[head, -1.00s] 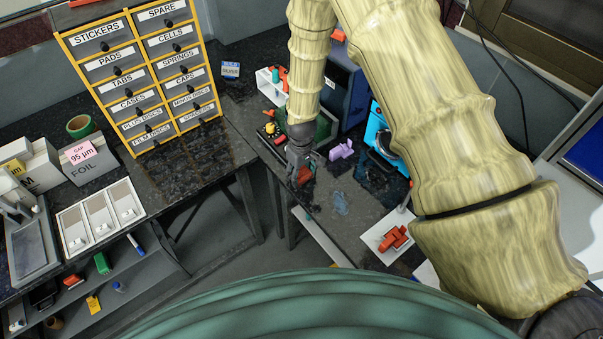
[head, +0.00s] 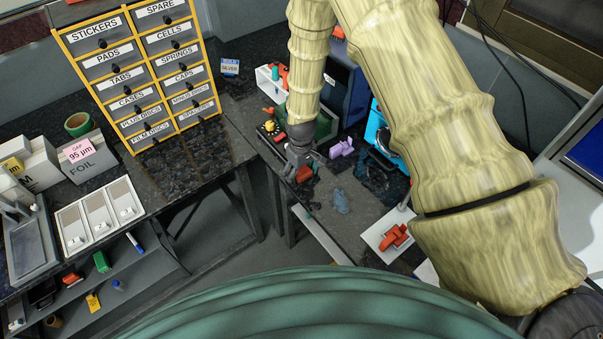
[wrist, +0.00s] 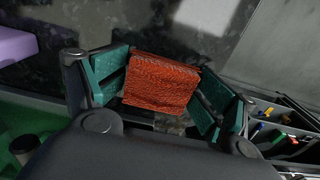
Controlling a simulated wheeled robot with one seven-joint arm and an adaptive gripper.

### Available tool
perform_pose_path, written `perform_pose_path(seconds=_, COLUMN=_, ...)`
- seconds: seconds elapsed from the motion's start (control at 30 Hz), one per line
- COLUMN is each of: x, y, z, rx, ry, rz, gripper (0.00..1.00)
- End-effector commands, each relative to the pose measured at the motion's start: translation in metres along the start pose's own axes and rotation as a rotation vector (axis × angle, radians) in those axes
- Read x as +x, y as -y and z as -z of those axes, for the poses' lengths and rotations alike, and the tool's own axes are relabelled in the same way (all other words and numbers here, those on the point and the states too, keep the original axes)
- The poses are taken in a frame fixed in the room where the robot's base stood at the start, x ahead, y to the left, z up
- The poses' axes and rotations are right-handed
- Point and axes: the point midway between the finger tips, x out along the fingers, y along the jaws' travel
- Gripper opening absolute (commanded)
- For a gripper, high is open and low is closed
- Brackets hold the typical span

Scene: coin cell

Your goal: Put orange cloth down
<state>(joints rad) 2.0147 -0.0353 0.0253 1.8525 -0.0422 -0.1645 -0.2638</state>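The orange cloth (wrist: 160,84) is a small folded, textured piece. In the wrist view it lies between the two teal-padded fingers of my gripper (wrist: 162,92). The fingers stand wide apart, and a gap shows between the cloth and the right finger; the left finger is close to the cloth's edge. In the head view my gripper (head: 300,170) is low at the dark bench, with the orange cloth (head: 304,174) at its tip. I cannot tell exactly whether the cloth touches the bench top.
The dark bench (head: 325,215) holds a purple piece (head: 342,147), a blue device (head: 378,128) and a white tray (head: 372,236) with an orange item. A labelled drawer cabinet (head: 145,75) stands left.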

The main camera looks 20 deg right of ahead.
Motion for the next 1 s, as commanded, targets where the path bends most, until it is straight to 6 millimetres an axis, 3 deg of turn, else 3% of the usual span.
perform_pose_path(seconds=0.37, x=-0.024, y=0.0, z=0.002, rx=0.0, ry=-0.004, rz=-0.001, gripper=0.79)
perform_pose_path(seconds=1.0, x=-0.098, y=-0.001, z=0.002, rx=0.0, ry=-0.004, rz=-0.001, gripper=0.79)
